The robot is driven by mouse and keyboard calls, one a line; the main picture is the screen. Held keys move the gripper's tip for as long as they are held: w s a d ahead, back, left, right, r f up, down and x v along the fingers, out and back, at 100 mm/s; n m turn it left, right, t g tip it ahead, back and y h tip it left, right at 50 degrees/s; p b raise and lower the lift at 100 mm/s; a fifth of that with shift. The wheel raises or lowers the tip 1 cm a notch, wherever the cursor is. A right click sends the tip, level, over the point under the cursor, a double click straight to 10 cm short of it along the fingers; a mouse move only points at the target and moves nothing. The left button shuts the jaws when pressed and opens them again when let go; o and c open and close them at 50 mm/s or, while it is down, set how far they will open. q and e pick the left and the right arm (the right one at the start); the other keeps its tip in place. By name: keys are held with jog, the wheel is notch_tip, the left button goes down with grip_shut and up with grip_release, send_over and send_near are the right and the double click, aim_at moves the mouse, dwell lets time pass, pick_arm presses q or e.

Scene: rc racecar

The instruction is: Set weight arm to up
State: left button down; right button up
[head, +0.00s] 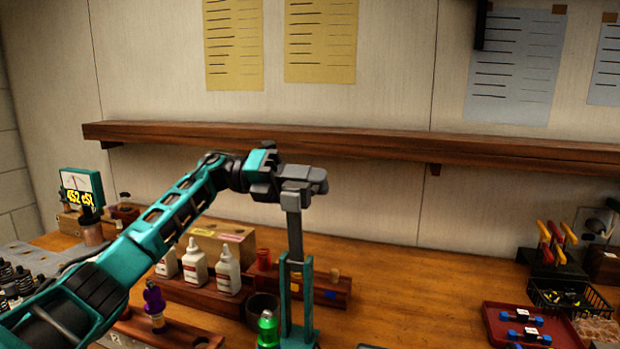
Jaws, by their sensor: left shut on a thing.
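The weight arm (295,232) is a grey bar that stands nearly upright from a teal stand (284,300) on the wooden bench. A grey block (294,196) sits at the top of the bar. My left gripper (308,182) reaches across from the left and is shut on the top of the weight arm, level with the shelf's lower side. The gripper covers part of the block, and the lower end of the stand is cut off by the picture's bottom edge. My right gripper is not in view.
White bottles (195,264) stand in a wooden rack left of the stand. A wooden shelf (370,143) runs along the wall behind. A red tray (527,325) and black basket (570,297) are at right.

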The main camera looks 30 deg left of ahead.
pick_arm(q)
jog(key=shift+w+a+f+n, duration=0.1)
jog(key=shift+w+f+n, duration=0.6)
jog(key=shift+f, duration=0.1)
jog(key=shift+w+a+f, duration=0.1)
jog(key=shift+w+f, duration=0.45)
jog(key=shift+f, duration=0.05)
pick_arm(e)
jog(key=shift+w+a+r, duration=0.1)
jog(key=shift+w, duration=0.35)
pick_arm(q)
jog(key=c, duration=1.2)
grip_release()
jog(key=shift+o, duration=0.2)
